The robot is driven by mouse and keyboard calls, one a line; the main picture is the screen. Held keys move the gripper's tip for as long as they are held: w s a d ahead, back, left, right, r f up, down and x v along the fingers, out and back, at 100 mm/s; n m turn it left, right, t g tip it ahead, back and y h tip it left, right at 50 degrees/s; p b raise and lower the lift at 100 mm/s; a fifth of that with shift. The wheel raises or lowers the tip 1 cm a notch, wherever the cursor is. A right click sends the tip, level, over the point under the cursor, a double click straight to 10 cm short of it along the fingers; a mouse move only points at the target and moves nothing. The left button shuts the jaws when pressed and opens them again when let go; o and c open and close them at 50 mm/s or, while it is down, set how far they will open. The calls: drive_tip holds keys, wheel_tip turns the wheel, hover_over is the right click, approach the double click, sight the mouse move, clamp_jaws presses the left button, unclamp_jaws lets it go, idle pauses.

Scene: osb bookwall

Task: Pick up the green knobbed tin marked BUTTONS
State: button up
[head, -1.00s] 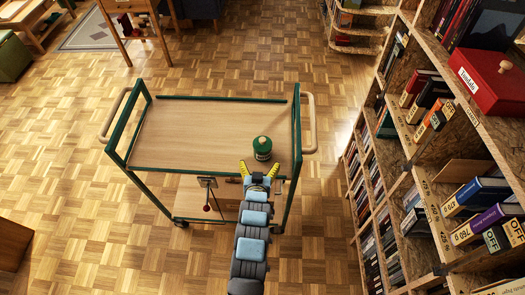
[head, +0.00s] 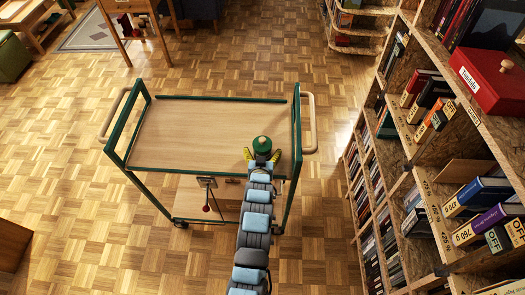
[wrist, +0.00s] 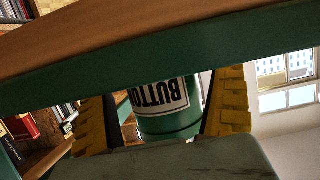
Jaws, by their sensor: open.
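The green tin (head: 262,144) with a knobbed lid stands upright on the cart's top near its front right corner. In the wrist view the tin (wrist: 168,104) shows upside down, with a white label reading "BUTTO" and the rest cut off. My gripper (head: 262,160) is at the tin's near side, its yellow fingers spread to the left and right of it. In the wrist view the tin lies between the two yellow fingers of my gripper (wrist: 162,112); a gap shows at the right finger, and I cannot tell about contact at the left.
The wooden cart top (head: 200,130) is otherwise bare, with green posts and frame. A wooden handle (head: 309,123) juts out on its right side. The bookshelf (head: 420,140) stands to the right, with a red box (head: 490,80) on it.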

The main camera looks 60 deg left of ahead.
drive_tip(key=shift+w+a+f, duration=0.15)
drive_tip(key=shift+a+f, duration=0.1)
drive_tip(key=shift+a, duration=0.2)
drive_tip(key=c, duration=1.3)
drive_tip(key=shift+r, duration=0.1)
drive_tip(key=shift+c, duration=0.2)
